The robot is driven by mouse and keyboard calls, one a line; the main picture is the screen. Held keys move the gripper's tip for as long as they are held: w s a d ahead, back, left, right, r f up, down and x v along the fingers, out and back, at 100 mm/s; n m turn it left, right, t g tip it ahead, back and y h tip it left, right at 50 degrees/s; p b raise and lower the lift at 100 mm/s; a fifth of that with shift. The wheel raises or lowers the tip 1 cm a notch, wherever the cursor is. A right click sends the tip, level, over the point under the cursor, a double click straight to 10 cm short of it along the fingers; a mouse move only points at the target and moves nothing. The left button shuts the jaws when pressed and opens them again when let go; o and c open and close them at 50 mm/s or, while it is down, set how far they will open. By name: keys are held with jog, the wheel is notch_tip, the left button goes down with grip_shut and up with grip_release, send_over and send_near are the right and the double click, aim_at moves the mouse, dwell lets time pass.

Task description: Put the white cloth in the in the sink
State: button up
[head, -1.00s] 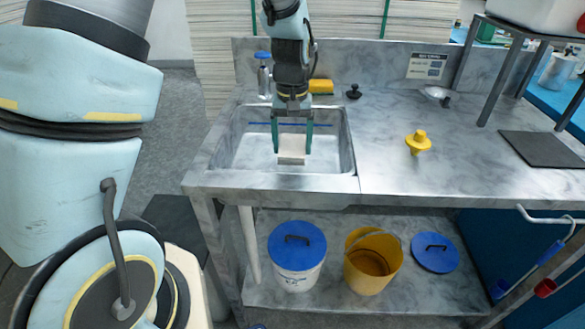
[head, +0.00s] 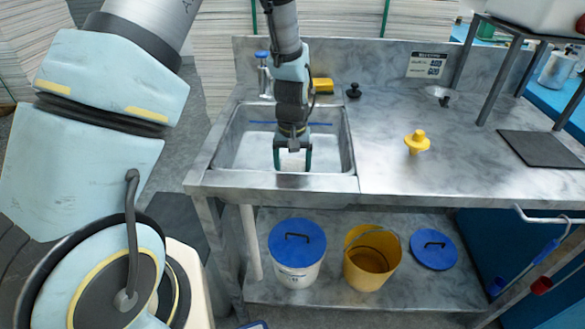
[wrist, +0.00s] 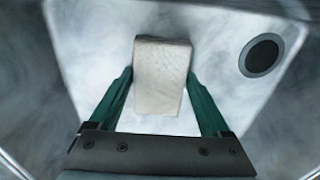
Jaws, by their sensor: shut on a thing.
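The white cloth (wrist: 162,78) is a folded, off-white block between the green fingers of my gripper (wrist: 160,92) in the wrist view. In the head view my gripper (head: 293,160) points down inside the sink (head: 230,150), near its front wall. Only part of the cloth (head: 292,160) shows there between the fingers. My gripper is shut on the cloth. The sink's round dark drain (wrist: 262,55) lies to the right of the cloth in the wrist view. I cannot tell whether the cloth touches the sink bottom.
A soap bottle (head: 262,75), a yellow sponge (head: 322,85) and a black stopper (head: 353,91) stand behind the sink. Buckets, one yellow (head: 372,258) and one blue-lidded (head: 297,250), are on the shelf below.

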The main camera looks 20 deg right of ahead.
jog(key=o, duration=1.1)
jog(key=shift+o, duration=0.2)
notch_tip(320, 180, up, 12)
jog(key=b, duration=0.2)
jog(key=s+a+r+n, duration=0.1)
jog(key=a+n, duration=0.1)
jog(key=a, duration=1.2)
jog(key=s+a+r+n+t, duration=0.1)
jog(key=a, duration=1.3)
jog(key=shift+s+a+r+n+t, duration=0.3)
jog(key=shift+s+a+r+n, duration=0.1)
